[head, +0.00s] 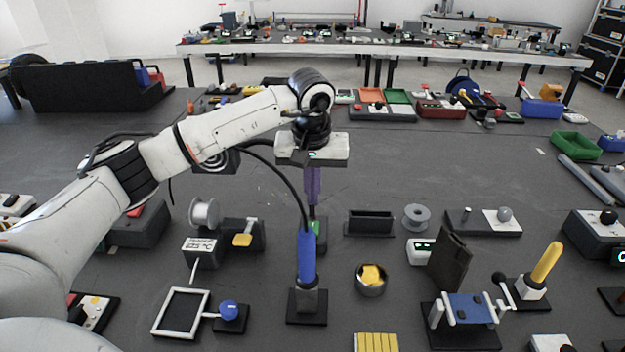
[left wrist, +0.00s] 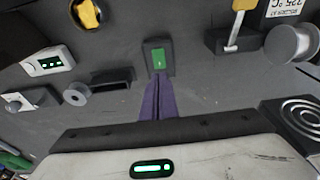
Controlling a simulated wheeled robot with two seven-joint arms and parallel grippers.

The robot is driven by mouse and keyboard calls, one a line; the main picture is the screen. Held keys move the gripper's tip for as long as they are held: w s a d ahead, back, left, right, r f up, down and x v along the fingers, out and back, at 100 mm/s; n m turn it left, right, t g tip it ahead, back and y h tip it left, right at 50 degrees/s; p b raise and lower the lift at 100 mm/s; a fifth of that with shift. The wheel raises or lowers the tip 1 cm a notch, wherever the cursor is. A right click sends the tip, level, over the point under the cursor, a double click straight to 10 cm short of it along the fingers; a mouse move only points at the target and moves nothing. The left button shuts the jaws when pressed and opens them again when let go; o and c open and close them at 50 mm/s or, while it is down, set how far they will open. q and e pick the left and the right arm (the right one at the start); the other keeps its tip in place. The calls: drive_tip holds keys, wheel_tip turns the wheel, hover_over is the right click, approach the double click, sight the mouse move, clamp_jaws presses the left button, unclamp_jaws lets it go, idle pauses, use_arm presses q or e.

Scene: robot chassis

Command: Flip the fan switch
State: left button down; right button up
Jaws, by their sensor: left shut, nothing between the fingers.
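The switch with a green rocker (left wrist: 158,58) in a dark housing is near the top middle of the left wrist view. In the head view only a strip of its green (head: 319,234) shows, behind a blue upright handle. My left gripper (head: 313,208) points down with its purple fingers shut and empty. In the left wrist view the closed fingertips (left wrist: 161,76) end right at the near edge of the switch housing. I cannot tell whether they touch it. A dark unit with white rings (head: 218,160), perhaps the fan, lies partly behind my left arm. My right gripper is out of view.
The blue handle (head: 306,258) stands on a black base in front of the switch. A spool (head: 204,214) and a 225 °C station (head: 202,252) are to the left. A black slotted holder (head: 370,222) and a bowl with a yellow piece (head: 371,288) are to the right.

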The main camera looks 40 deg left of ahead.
sight(313, 223)
use_arm(q)
drive_tip(key=x, duration=0.8)
drive_tip(key=shift+p, duration=0.35)
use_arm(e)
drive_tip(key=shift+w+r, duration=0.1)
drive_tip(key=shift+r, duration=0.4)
use_arm(q)
drive_tip(key=shift+a, duration=0.1)
